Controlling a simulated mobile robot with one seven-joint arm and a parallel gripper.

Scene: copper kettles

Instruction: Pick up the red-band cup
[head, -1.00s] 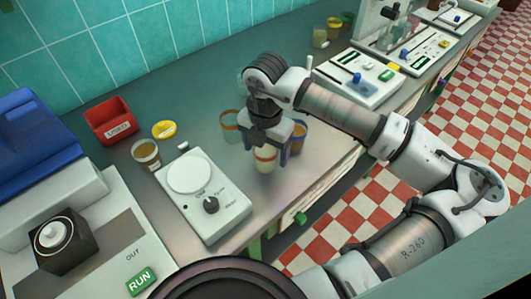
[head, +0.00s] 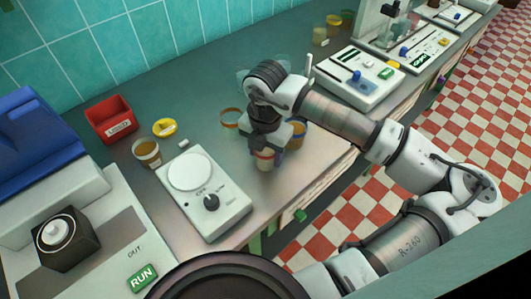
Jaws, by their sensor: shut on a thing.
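The red-band cup (head: 264,162) is a small pale cup with a red band, on the grey counter just right of the white dial device. My gripper (head: 265,155) points down over it with its fingers on either side, shut on the cup. The gripper hides the cup's upper part. I cannot tell whether the cup's base touches the counter.
A blue-rimmed cup (head: 297,134) stands close right of my gripper, and an orange-rimmed cup (head: 230,119) close behind left. The white dial device (head: 203,194) is at left. A brown-rimmed cup (head: 147,152), a yellow lid (head: 164,127) and a red bin (head: 111,120) stand farther left.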

